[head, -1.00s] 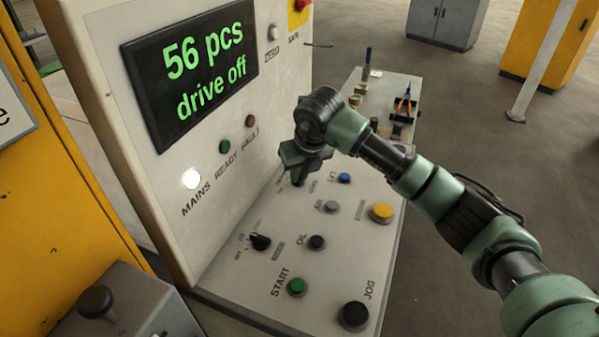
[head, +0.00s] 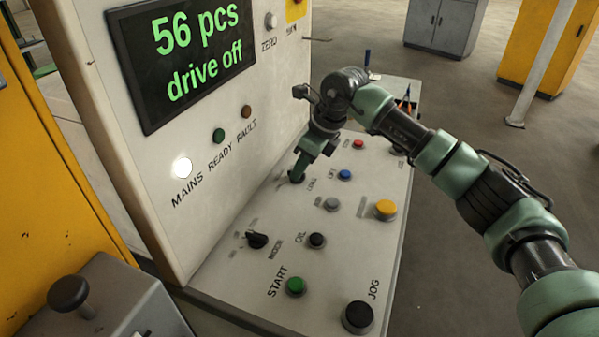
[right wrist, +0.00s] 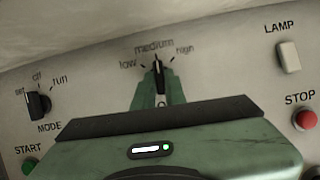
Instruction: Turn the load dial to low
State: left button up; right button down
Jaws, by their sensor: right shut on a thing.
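The load dial (right wrist: 158,72) is a black knob on the sloping console, with the labels low, medium and high around it in the right wrist view. Its pointer stands at medium. My right gripper (right wrist: 158,93) is shut on the dial, its green fingers on either side of the knob. In the head view my right gripper (head: 297,177) comes down onto the console from the upper right, and the dial is mostly hidden by the fingers. My left gripper is not in view.
The black mode dial (head: 257,240) and the green START button (head: 296,286) sit nearer on the console. A red STOP button (right wrist: 305,120) and a LAMP switch (right wrist: 288,57) lie to the right in the right wrist view. The upright display panel (head: 182,55) rises close at left.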

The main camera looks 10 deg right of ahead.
jog(key=n, duration=0.1)
jog(key=n+g, duration=0.1)
jog(key=n, duration=0.2)
jog(key=shift+w+d+r+n+g+y, duration=0.1)
jog(key=shift+w+r+n+g+y, duration=0.05)
jog(key=shift+w+n+g+y, duration=0.2)
jog(key=shift+w+n+g, duration=0.1)
jog(key=shift+n+g, duration=0.4)
jog(key=shift+n, duration=0.75)
jog(key=shift+w+n+g, duration=0.1)
jog(key=shift+n+g, duration=0.35)
jog(key=shift+n, duration=0.75)
jog(key=c, duration=1.5)
grip_release()
jog(key=shift+o, duration=0.2)
jog(key=shift+d, duration=0.1)
jog(key=v, duration=0.7)
jog(key=shift+d+r, duration=0.15)
jog(key=shift+r, duration=0.15)
